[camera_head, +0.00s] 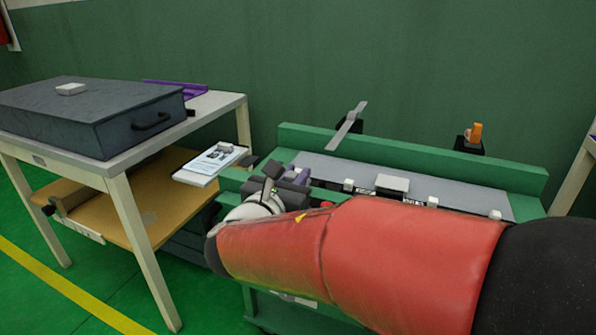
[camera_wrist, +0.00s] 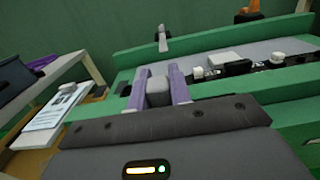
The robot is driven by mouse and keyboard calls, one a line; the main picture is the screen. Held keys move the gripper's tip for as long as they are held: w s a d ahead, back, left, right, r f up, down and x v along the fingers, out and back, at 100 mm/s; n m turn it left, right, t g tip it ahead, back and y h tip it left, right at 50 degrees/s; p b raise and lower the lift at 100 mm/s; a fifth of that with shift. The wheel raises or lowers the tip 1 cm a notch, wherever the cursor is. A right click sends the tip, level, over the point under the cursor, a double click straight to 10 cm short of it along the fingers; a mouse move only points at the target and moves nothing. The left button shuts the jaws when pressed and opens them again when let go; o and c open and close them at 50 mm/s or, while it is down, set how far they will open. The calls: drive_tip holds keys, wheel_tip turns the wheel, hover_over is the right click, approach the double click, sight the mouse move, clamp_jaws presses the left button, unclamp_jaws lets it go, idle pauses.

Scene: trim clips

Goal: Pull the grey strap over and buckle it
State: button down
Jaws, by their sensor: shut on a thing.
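The grey strap (camera_head: 350,122) stands tilted up from a black mount at the back left of the green fixture; it also shows in the wrist view (camera_wrist: 162,38), beyond my fingertips and apart from them. My gripper (camera_head: 297,174) is over the fixture's left end. In the wrist view its purple fingers (camera_wrist: 160,72) are shut on a small grey block (camera_wrist: 158,92). I cannot tell what part the block is. An orange piece (camera_head: 476,132) stands on a black mount at the back right, perhaps the buckle. My red arm hides the fixture's front.
The green fixture (camera_head: 420,158) has raised edges around a grey panel (camera_head: 325,168). Several white blocks and a light grey block (camera_head: 392,183) line the panel's front. A table (camera_head: 222,106) at the left bears a dark case (camera_head: 95,115). A printed sheet (camera_head: 210,163) lies beside the fixture.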

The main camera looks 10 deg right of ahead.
drive_tip(key=shift+s+a+f, duration=0.1)
drive_tip(key=shift+a, duration=0.05)
drive_tip(key=c, duration=1.7)
unclamp_jaws()
drive_tip(key=shift+o, duration=1.1)
drive_tip(key=shift+s+a, duration=0.1)
drive_tip(key=shift+s, duration=0.05)
drive_tip(key=shift+o, duration=1)
drive_tip(key=v, duration=0.7)
drive_tip(key=shift+s+a, duration=0.2)
drive_tip(key=shift+s, duration=0.1)
